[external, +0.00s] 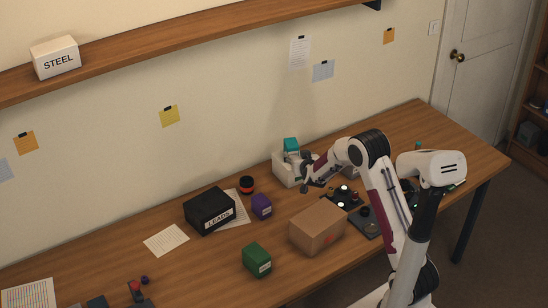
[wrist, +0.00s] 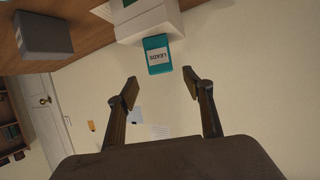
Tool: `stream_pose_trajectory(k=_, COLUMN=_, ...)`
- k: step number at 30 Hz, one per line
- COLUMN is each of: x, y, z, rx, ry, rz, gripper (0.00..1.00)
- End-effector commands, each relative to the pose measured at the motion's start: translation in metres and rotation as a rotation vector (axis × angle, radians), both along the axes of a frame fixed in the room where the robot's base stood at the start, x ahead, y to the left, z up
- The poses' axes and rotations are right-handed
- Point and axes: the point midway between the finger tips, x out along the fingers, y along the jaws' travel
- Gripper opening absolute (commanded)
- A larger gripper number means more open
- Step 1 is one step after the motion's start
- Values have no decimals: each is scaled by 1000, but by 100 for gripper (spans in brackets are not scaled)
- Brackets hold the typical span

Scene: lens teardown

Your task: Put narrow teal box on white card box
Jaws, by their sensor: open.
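The narrow teal box (external: 291,144) stands on top of the white card box (external: 281,170) near the wall. In the wrist view, which is upside down, the teal box (wrist: 157,42) shows its LEADS label and rests against the top of the white box (wrist: 146,24). My gripper (external: 306,172) is beside the white box in the external view, partly overlapping it. In the wrist view my gripper (wrist: 160,86) is open, with nothing between its fingers, and the teal box is just beyond the fingertips, apart from them.
A grey box (wrist: 42,36) stands beside the white box. A brown carton (external: 317,228), a black LEADS box (external: 209,210), a purple box (external: 261,206) and a green box (external: 257,259) stand on the table. A shelf (external: 200,43) runs along the wall above.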

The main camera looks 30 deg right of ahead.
Motion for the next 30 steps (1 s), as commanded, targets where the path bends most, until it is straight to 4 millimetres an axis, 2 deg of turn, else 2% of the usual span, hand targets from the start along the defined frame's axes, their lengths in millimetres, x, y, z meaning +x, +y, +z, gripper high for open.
stream_pose_trajectory(k=25, x=-4, y=2, z=1, rx=1, ry=1, rz=1, gripper=51)
stream_pose_trajectory(k=30, x=-6, y=6, z=9, rx=11, ry=4, rz=14, gripper=51)
